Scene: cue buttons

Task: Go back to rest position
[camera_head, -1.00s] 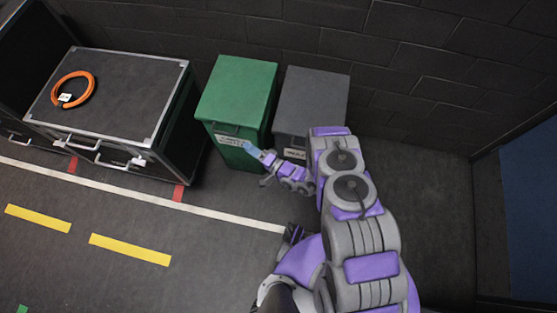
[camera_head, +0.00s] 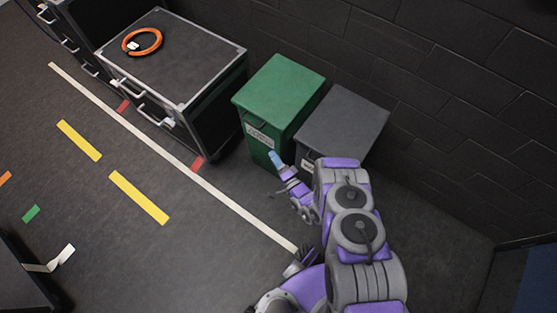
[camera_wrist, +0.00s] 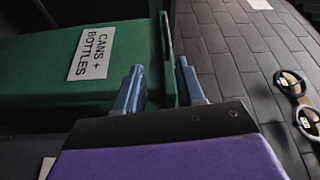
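My gripper (camera_head: 276,160) is in front of the green bin (camera_head: 282,90) in the head view, at the end of my folded purple and grey arm. In the wrist view my gripper (camera_wrist: 160,85) shows two blue fingers standing apart with nothing between them. Behind the fingers is the green bin (camera_wrist: 60,58) with a white label (camera_wrist: 91,53) reading "CANS + BOTTLES". I cannot tell whether the fingertips touch the bin.
A grey bin (camera_head: 345,122) stands right of the green one, partly hidden by my arm. A black case (camera_head: 190,62) with an orange cable coil (camera_head: 142,41) stands at the left. Dark and pale coils (camera_wrist: 290,82) lie on the floor in the wrist view. Floor at left is mostly clear.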

